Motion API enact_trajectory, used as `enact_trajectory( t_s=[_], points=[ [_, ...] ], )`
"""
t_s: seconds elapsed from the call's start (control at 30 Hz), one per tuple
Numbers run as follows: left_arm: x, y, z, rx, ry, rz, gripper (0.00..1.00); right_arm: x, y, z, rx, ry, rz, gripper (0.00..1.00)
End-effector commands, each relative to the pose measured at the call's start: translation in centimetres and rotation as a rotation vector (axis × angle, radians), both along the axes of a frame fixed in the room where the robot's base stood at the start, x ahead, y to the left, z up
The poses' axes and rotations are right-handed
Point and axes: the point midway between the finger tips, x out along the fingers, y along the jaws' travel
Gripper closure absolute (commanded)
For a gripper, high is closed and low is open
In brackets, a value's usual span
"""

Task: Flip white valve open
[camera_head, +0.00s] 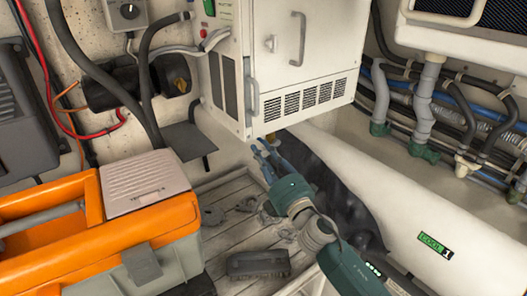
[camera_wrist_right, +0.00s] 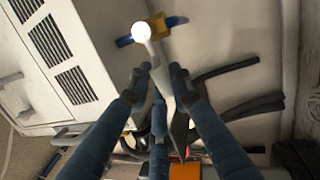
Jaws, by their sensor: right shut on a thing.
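The white valve's lever (camera_wrist_right: 158,68) shows in the right wrist view as a pale bar with a bright round end, running down between the fingers. My right gripper (camera_wrist_right: 160,78) is shut on this lever, with dark blue fingers on both sides of it. A yellow and blue fitting (camera_wrist_right: 155,27) is on the wall behind the round end. In the head view my right gripper (camera_head: 264,152) reaches in just below the white cabinet, by the wall. The lever cannot be made out there. My left gripper is not in view.
The white cabinet (camera_head: 285,65) hangs close above my right gripper. An orange toolbox (camera_head: 150,228) stands at the left. A wooden slatted floor (camera_head: 228,208) has dark items on it. A white cylinder (camera_head: 400,205) lies at the right, under pipes and hoses (camera_head: 425,90).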

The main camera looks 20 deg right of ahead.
Motion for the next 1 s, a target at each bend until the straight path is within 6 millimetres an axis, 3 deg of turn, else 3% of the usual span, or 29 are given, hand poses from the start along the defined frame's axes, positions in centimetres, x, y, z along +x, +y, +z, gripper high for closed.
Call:
enact_trajectory(
  t_s=[0.03, 0.13, 0.5, 0.53, 0.63, 1.0],
  points=[
    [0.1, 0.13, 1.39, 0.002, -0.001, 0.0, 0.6, -0.03, 0.05, 0.71, 0.048, 0.022, 0.0, 1.0],
    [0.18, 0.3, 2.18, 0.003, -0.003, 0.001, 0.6, -0.02, -0.02, 0.96, 0.116, 0.048, -0.001, 1.0],
    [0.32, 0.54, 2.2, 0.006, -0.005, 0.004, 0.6, 0.0, -0.05, 0.71, 0.161, 0.063, 0.0, 1.0],
    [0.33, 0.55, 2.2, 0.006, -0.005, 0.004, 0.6, 0.0, -0.05, 0.71, 0.161, 0.063, 0.0, 0.78],
    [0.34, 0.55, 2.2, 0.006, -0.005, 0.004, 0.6, 0.0, -0.04, 0.72, 0.161, 0.062, -0.001, 0.6],
    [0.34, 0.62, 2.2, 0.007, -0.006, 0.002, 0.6, -0.5, -0.11, 0.68, 0.156, 0.06, -0.001, 0.6]
  ],
)
